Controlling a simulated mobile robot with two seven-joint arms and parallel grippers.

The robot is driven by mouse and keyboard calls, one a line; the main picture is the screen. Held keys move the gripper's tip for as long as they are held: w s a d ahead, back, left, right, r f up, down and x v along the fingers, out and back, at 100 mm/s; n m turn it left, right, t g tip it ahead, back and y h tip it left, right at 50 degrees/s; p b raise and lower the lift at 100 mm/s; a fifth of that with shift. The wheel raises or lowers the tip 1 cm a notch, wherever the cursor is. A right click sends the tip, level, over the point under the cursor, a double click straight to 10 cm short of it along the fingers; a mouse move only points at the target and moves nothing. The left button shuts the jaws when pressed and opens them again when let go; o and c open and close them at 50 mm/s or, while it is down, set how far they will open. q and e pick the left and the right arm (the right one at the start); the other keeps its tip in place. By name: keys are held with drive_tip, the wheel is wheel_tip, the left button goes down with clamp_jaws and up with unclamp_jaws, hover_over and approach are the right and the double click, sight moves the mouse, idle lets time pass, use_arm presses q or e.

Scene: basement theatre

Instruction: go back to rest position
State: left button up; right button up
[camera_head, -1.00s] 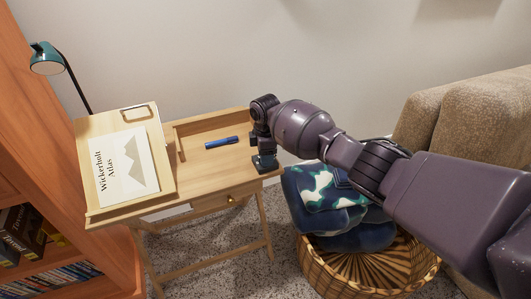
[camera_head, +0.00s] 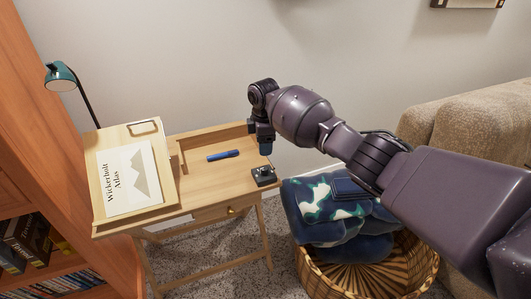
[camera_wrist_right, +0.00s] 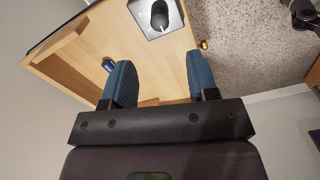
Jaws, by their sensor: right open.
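My right gripper (camera_head: 265,146) is above the right end of the small wooden desk (camera_head: 215,176). In the right wrist view its two blue fingers (camera_wrist_right: 160,72) are apart, with nothing between them.
A blue pen-like thing (camera_head: 223,155) lies on the desk, left of the gripper. A book (camera_head: 127,180) rests on the slanted board at left, near a green lamp (camera_head: 61,77). A wicker basket (camera_head: 411,272) with blankets and a sofa (camera_head: 470,120) stand at right.

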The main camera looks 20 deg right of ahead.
drive_tip(key=shift+r, duration=0.5)
